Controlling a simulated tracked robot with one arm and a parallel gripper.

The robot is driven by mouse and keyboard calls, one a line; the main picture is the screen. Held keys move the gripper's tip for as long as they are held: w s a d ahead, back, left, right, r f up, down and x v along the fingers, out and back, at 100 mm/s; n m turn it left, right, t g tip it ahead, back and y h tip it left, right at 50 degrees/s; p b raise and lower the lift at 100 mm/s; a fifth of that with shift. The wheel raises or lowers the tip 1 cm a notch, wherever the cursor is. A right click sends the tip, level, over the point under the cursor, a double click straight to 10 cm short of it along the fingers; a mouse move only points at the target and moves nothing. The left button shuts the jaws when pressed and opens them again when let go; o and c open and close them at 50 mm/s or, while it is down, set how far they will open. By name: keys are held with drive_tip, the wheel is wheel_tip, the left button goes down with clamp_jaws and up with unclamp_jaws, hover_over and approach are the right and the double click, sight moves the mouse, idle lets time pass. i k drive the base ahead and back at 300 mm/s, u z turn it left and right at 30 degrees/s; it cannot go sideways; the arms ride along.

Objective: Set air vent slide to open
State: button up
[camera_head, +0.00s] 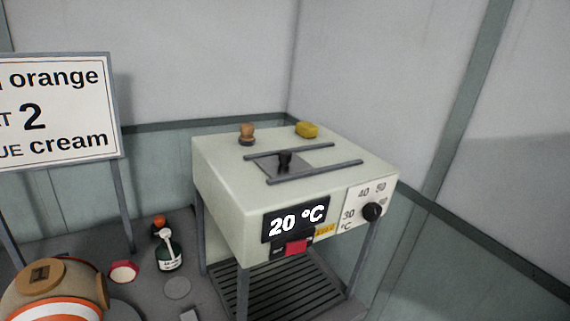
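A pale grey-green box-shaped machine (222,182) stands on legs in the middle of the view. On its top are two parallel dark rails (330,170). Between them lies a flat dark slide plate (276,167) with a black knob (285,158), toward the left part of the rails. To its right the top between the rails looks plain. I cannot tell whether an opening lies under the plate. I see no open or closed marking. My gripper is not in view.
A wooden-handled stamp (247,134) and a yellow block (307,130) sit on the machine top. Its front has a "20 °C" display (296,219), red switch (296,247) and black dial (372,211).

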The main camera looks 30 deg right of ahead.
sight(287, 162)
drive_tip(key=z, duration=0.1)
drive_tip(key=i, duration=1.25)
drive_tip(key=z, duration=0.1)
